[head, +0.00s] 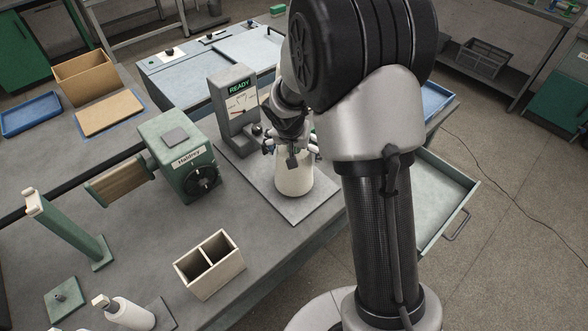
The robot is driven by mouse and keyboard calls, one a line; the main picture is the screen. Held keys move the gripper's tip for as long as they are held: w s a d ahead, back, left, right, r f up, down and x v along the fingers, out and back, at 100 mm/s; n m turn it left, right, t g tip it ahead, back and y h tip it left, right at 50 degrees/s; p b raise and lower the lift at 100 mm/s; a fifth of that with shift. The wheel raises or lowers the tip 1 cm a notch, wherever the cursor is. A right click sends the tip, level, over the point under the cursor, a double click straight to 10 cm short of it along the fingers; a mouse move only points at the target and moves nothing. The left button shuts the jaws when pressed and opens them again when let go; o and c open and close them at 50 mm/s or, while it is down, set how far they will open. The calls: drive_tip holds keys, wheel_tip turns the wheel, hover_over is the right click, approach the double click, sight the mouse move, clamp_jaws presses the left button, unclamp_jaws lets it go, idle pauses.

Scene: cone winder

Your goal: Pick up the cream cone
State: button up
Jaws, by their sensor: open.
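The cream cone (294,180) stands upright on a grey square plate (304,208) at the right side of the table. My gripper (292,157) is right at the cone's top, pointing down, with its fingers open around or just in front of the upper part. I cannot tell whether the fingers touch it. My arm comes from the right and hides part of the area behind the cone.
A grey device with a READY display (238,88) stands just behind the cone. A green winder unit (180,155) is to the left. An open drawer (445,190) juts out at right.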

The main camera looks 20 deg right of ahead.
drive_tip(key=shift+r, duration=0.1)
drive_tip(key=shift+c, duration=0.4)
drive_tip(key=c, duration=1.1)
